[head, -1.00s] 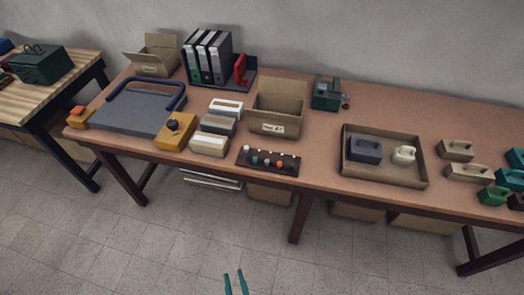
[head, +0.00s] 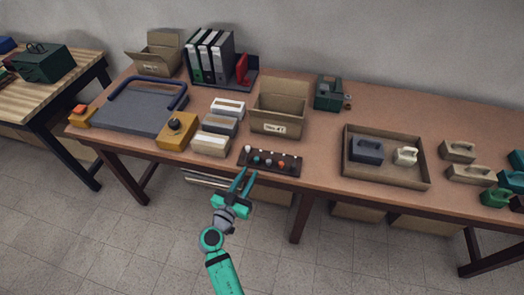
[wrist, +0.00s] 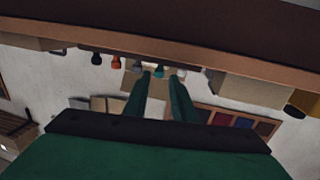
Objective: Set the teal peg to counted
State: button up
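A dark peg board (head: 270,168) lies near the front edge of the long table. The teal peg (head: 256,161) stands in its front row, between a white peg (head: 247,149) on the left and a grey peg (head: 267,163) on the right. An orange peg (head: 281,165) is further right. My gripper (head: 247,172) is open and empty, in front of the board at the table's front edge. In the wrist view, which looks inverted, the teal peg (wrist: 159,72) shows between the two fingertips, apparently still beyond them. I cannot read any board markings.
An open cardboard box (head: 278,127) stands just behind the board. Several small boxes (head: 211,144) and a yellow block with a black knob (head: 176,132) are to its left. A wooden tray (head: 350,174) holding two handled blocks is to the right, with bare tabletop between.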

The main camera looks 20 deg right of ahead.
aim_at(261, 156)
jog(key=shift+w+d+r+h, duration=0.35)
jog(key=shift+w+r, duration=0.15)
jog(key=shift+r, duration=0.15)
jog(key=x, duration=1)
jog(key=shift+w+d, duration=0.1)
jog(key=shift+d, duration=0.05)
